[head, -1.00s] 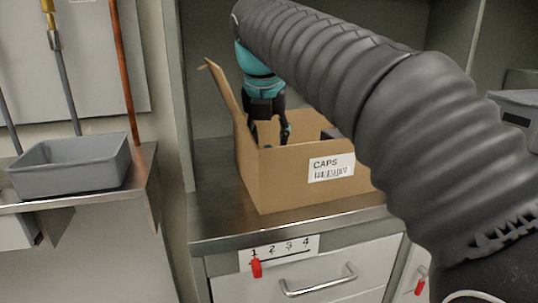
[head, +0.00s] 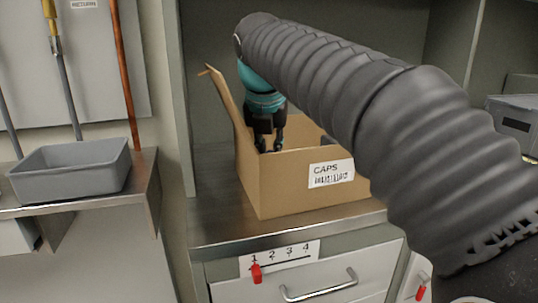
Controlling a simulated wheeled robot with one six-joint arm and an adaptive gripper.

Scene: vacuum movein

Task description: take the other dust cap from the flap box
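The flap box (head: 285,188) is an open brown cardboard box with a label reading "CAPS". It stands on the metal counter with its left flap raised. My gripper (head: 269,148) points down into the left part of the box, under the teal wrist. Its dark fingers show a narrow gap, but the front wall hides the tips and anything between them. A small dark grey thing (head: 327,140) shows just above the front wall, right of my gripper; I cannot tell whether it is a dust cap. No dust cap shows clearly.
My ribbed arm covers the box's right end. The metal counter (head: 215,225) has a drawer below with a 1-to-4 scale (head: 280,256) and red pointer (head: 257,273). A grey tray (head: 70,172) sits on the left shelf, and a grey bin (head: 515,118) stands at the right.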

